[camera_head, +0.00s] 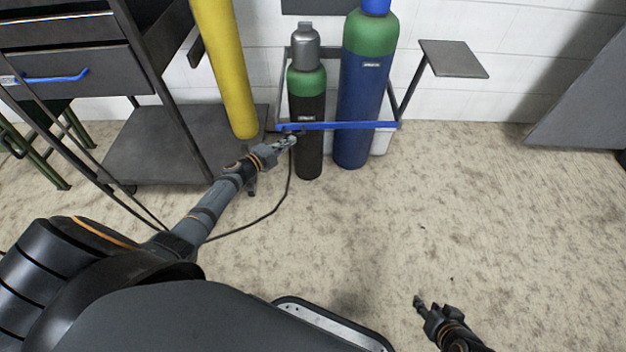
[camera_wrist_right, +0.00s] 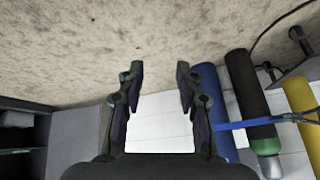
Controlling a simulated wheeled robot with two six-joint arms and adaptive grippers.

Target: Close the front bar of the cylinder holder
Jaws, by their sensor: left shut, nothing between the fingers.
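The cylinder holder's blue front bar (camera_head: 335,126) runs level across the front of a black cylinder with a green shoulder (camera_head: 309,108) and a larger blue cylinder with a green shoulder (camera_head: 360,100). Its left end is beside the holder's left side arm; whether it is latched there I cannot tell. My left gripper (camera_head: 291,141) is shut and empty, just below the bar's left end; contact is unclear. My right gripper (camera_head: 420,303) is low at right, away from the holder. In the right wrist view my right gripper (camera_wrist_right: 160,70) is open and empty; the bar (camera_wrist_right: 237,125) shows beyond it.
A yellow cylinder (camera_head: 224,70) stands left of the holder, near a dark cart (camera_head: 150,145) with drawers. A small grey shelf plate (camera_head: 453,59) juts out at right. A dark cable (camera_head: 272,212) hangs near my left arm. The floor (camera_head: 500,210) at right is clear.

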